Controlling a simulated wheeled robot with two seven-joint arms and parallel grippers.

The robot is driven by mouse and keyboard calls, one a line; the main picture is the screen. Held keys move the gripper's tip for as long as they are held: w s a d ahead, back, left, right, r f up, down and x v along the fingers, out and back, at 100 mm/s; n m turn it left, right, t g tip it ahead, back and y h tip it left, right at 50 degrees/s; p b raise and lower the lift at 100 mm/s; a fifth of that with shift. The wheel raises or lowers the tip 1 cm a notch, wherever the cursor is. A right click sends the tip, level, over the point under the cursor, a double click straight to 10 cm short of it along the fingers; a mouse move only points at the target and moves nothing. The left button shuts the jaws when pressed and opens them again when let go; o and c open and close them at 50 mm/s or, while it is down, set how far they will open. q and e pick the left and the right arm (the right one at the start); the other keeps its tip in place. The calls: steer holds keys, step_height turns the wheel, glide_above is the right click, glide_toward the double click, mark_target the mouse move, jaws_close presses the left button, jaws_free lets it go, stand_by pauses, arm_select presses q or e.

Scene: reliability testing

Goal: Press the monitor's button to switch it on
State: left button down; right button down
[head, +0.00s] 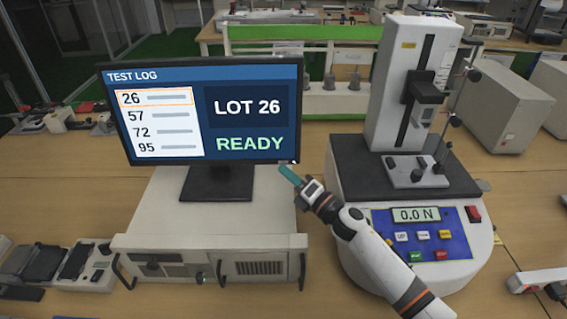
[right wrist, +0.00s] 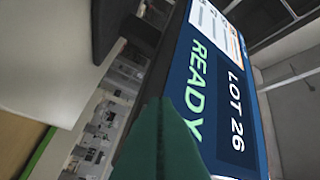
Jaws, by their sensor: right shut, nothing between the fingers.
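The monitor (head: 215,110) stands on a pale instrument box and its screen is lit. It shows "TEST LOG", a list with 26 framed in orange, "LOT 26" and a green "READY". A tiny light mark (head: 294,162) shows at the bezel's lower right corner; I cannot tell whether it is the button. My right gripper (head: 286,171) is shut and empty, its teal fingertips just below that corner. I cannot tell whether they touch the bezel. In the right wrist view the green fingers (right wrist: 165,140) overlap the screen's edge (right wrist: 205,90). My left gripper is out of view.
A force tester (head: 410,100) with a "0.0 N" display and coloured buttons stands right of the monitor. The instrument box (head: 215,225) has front handles. Small devices (head: 60,262) lie at the lower left. Bare wooden bench (head: 325,265) lies between box and tester.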

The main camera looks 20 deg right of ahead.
steer(key=shift+s+a+r+p, duration=0.1)
steer(key=shift+s+a+p, duration=0.15)
steer(key=shift+s, duration=0.7)
steer(key=shift+s+a+r+p, duration=0.1)
steer(key=shift+s+a+p, duration=0.2)
steer(key=shift+s, duration=0.7)
steer(key=shift+s+a+p, duration=0.25)
steer(key=shift+s, duration=0.7)
